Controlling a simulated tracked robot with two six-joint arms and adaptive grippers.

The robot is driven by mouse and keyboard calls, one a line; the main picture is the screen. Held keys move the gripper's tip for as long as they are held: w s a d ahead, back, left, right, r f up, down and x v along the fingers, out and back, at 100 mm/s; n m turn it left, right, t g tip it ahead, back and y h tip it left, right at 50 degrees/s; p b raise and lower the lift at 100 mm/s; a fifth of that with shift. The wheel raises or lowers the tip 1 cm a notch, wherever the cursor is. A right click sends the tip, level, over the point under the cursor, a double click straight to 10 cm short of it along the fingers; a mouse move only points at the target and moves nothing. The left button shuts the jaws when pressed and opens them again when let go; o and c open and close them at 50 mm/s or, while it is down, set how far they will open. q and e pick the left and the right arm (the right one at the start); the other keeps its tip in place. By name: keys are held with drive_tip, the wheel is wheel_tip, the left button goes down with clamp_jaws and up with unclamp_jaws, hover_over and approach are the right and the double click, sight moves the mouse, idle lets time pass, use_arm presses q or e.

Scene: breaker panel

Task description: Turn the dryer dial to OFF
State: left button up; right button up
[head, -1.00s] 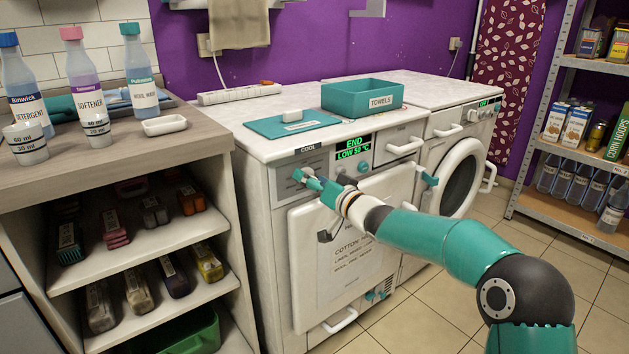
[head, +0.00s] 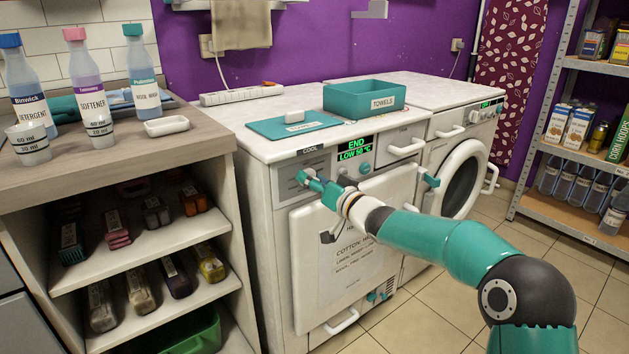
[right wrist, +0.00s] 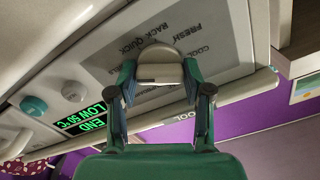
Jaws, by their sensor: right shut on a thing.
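The dryer (head: 285,205) is the white machine at the front, with a control panel along its top front edge. Its green display (head: 355,149) reads END and LOW 50 °C. My right gripper (head: 305,180) is at the left end of that panel. In the right wrist view the gripper (right wrist: 160,85) is shut on a pale grey dial (right wrist: 160,68), one finger on each side. Words such as FRESH, QUICK and COOL are printed around the dial. Its pointer position is hard to tell. In the head view the gripper mostly hides the dial. My left gripper is out of view.
A teal button (right wrist: 34,105) sits beside the display. A teal mat (head: 294,125) and a teal TOWELS box (head: 364,97) lie on top. A second machine (head: 465,170) stands to the right, and an open shelf unit (head: 150,245) to the left. The tiled floor in front is clear.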

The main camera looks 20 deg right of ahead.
drive_tip(key=n, duration=0.2)
drive_tip(key=shift+d+f+n, duration=0.1)
drive_tip(key=shift+d+n, duration=0.05)
drive_tip(key=shift+n, duration=0.15)
drive_tip(key=n, duration=0.2)
drive_tip(key=shift+n, duration=0.4)
drive_tip(key=n+b, duration=0.1)
drive_tip(key=n, duration=0.4)
drive_tip(key=shift+f, duration=0.15)
drive_tip(key=n+b, duration=0.3)
drive_tip(key=n, duration=0.3)
drive_tip(key=shift+f+n, duration=0.15)
drive_tip(key=shift+n, duration=0.15)
drive_tip(key=n, duration=0.2)
drive_tip(key=n+b, duration=0.1)
drive_tip(key=n, duration=0.1)
drive_tip(key=n+b, duration=0.1)
drive_tip(key=n, duration=0.1)
drive_tip(key=shift+a+f, duration=0.1)
drive_tip(key=shift+a, duration=0.15)
drive_tip(key=shift+n, duration=0.3)
drive_tip(key=o, duration=1.1)
drive_tip(key=shift+r, duration=0.2)
